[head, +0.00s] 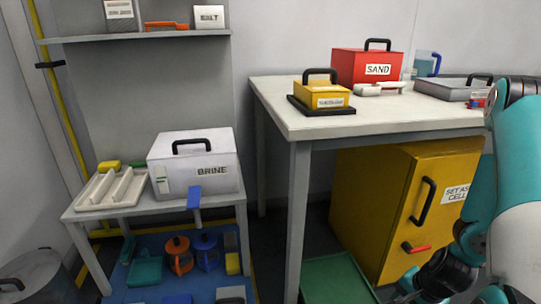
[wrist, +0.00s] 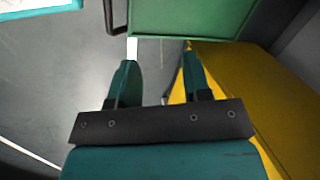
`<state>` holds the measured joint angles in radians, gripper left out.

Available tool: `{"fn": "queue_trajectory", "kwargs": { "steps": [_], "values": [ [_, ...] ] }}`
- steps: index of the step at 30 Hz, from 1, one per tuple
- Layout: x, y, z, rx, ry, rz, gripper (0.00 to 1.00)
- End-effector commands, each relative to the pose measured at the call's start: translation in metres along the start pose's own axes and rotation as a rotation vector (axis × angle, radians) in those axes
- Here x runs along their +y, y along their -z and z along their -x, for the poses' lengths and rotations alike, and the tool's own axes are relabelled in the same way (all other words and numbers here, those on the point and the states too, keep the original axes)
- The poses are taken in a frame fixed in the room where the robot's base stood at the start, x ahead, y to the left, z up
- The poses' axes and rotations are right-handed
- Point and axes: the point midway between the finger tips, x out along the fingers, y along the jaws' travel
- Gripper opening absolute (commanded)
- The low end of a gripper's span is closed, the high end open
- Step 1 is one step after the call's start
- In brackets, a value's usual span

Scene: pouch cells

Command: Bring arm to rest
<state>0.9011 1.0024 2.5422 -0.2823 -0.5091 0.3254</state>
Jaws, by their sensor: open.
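My gripper (wrist: 158,75) shows in the wrist view with its two teal fingers apart and nothing between them. It points down toward the grey floor, near a green tray and a yellow surface. In the head view my teal and white arm is at the right edge, in front of the yellow cabinet (head: 375,200). The fingertips are not clear in the head view.
A white table (head: 290,110) bears a red SAND box (head: 350,68), a yellow box (head: 322,92) and a grey case (head: 445,90). A low stand at left holds a white BRINE box (head: 185,170) and a rack (head: 108,190). A green tray (head: 335,280) lies on the floor.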

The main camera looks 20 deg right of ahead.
Motion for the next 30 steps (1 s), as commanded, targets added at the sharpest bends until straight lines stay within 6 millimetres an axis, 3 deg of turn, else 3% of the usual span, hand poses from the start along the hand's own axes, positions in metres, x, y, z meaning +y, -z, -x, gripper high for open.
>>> {"fn": "queue_trajectory", "kwargs": {
  "steps": [1, 6, 9, 12, 15, 21, 27, 30],
  "values": [
    [-0.035, -0.004, 0.017, -0.017, 0.029, 0.124, 0.44],
    [-0.123, -0.058, 0.075, -0.124, 0.101, 0.527, 0.44],
    [-0.159, -0.105, 0.116, -0.188, 0.138, 0.775, 0.44],
    [-0.177, -0.159, 0.16, -0.251, 0.169, 1.03, 0.44],
    [-0.178, -0.205, 0.2, -0.304, 0.191, 1.258, 0.44],
    [-0.155, -0.267, 0.261, -0.373, 0.215, 1.61, 0.44],
    [-0.119, -0.302, 0.309, -0.411, 0.229, 1.899, 0.44],
    [-0.127, -0.301, 0.339, -0.418, 0.22, 1.897, 0.44]
  ]
}}
